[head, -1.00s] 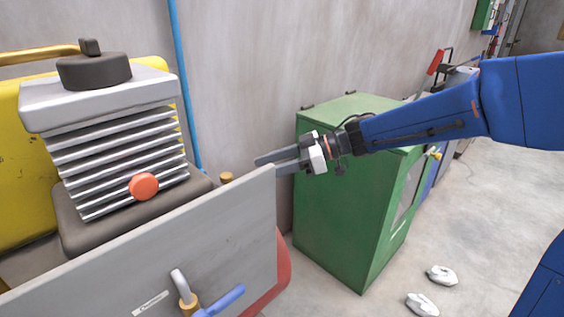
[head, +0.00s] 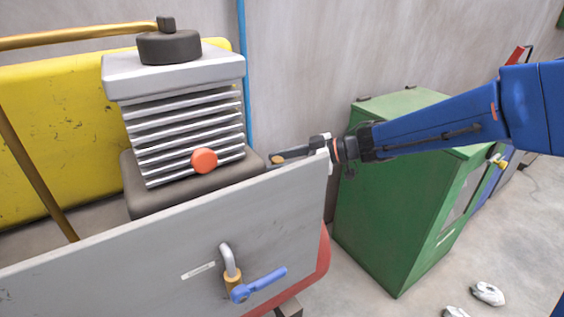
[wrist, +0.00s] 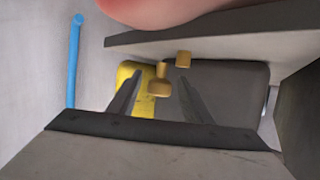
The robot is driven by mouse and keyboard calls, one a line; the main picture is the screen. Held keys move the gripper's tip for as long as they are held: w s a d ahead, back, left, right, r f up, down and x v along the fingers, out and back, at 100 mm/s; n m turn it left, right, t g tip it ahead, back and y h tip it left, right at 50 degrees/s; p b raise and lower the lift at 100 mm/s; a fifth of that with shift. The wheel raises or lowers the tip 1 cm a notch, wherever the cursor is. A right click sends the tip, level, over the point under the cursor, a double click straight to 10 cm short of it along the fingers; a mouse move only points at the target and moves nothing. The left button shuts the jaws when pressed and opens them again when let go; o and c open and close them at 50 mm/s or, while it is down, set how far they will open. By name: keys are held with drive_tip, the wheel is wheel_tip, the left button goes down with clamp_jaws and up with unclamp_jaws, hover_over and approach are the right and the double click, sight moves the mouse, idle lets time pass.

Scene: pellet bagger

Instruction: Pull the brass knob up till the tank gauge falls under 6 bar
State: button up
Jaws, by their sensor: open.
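The brass knob (head: 277,159) stands just behind the top edge of the grey panel, near its right end. My gripper (head: 273,156) reaches in from the right, with its fingertips at the knob. In the wrist view the knob (wrist: 159,87) shows between the two open fingers (wrist: 160,77), with no visible grip on it. Its exact depth between them is hard to tell. A second small brass piece (wrist: 183,59) lies just beyond. I see no tank gauge in either view. A strip of the red tank (head: 322,262) shows below the panel.
The grey panel (head: 120,245) stands in front, with a brass-bodied blue-handled valve (head: 234,285) on it. A finned compressor block (head: 185,120) with an orange button (head: 204,160) is left of my gripper. A green cabinet (head: 385,200) stands right, below my arm. A blue pipe (head: 246,80) runs up the wall.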

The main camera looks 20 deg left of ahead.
drive_tip(key=shift+c, duration=0.7)
drive_tip(key=c, duration=1)
drive_tip(key=shift+o, duration=0.2)
drive_tip(key=shift+r, duration=0.95)
drive_tip(key=o, duration=1.1)
